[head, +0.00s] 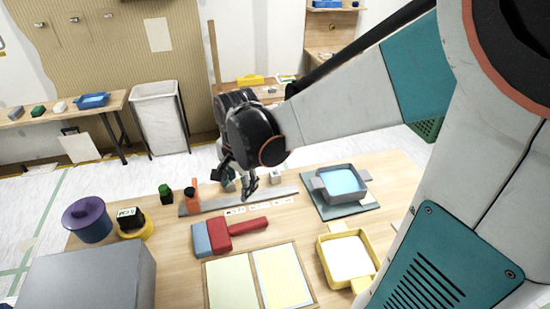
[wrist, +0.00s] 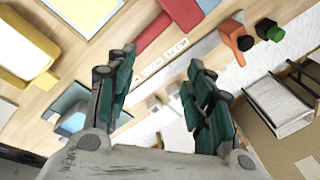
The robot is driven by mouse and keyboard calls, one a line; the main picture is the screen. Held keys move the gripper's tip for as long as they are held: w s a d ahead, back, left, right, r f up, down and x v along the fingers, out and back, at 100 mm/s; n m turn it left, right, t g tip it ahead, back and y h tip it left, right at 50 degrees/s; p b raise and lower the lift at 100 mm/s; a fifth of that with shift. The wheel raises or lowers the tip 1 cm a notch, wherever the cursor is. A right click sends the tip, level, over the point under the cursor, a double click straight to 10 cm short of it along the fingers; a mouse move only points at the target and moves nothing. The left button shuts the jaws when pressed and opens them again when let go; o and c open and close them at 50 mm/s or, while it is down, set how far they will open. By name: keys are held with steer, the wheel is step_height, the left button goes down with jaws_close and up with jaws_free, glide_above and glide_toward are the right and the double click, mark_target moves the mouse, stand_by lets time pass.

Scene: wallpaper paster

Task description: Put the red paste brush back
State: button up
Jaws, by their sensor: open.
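The red paste brush (head: 219,236) lies on the wooden table, its red handle (head: 249,226) pointing right. A blue block (head: 201,239) lies against its left side. In the wrist view the red brush (wrist: 153,33) shows at the top, partly cut off by the frame edge. My gripper (head: 238,181) is open and empty, above the back part of the table, beyond the brush in the head view. In the wrist view its two fingers (wrist: 162,60) are spread apart with no object between them.
A long grey straightedge (head: 222,203) and a labelled strip lie behind the brush. An orange tool (head: 191,196) stands at the left. A blue-filled tray (head: 342,183) and a yellow tray (head: 326,244) are at right. Paper sheets (head: 232,284) lie in front. A grey box (head: 88,278) fills the near left.

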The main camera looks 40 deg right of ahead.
steer(key=s+a+r+n+t, duration=0.5)
steer(key=s+r+n, duration=0.3)
steer(key=s+n, duration=0.3)
steer(key=shift+s+n, duration=0.4)
steer(key=shift+n, duration=1.3)
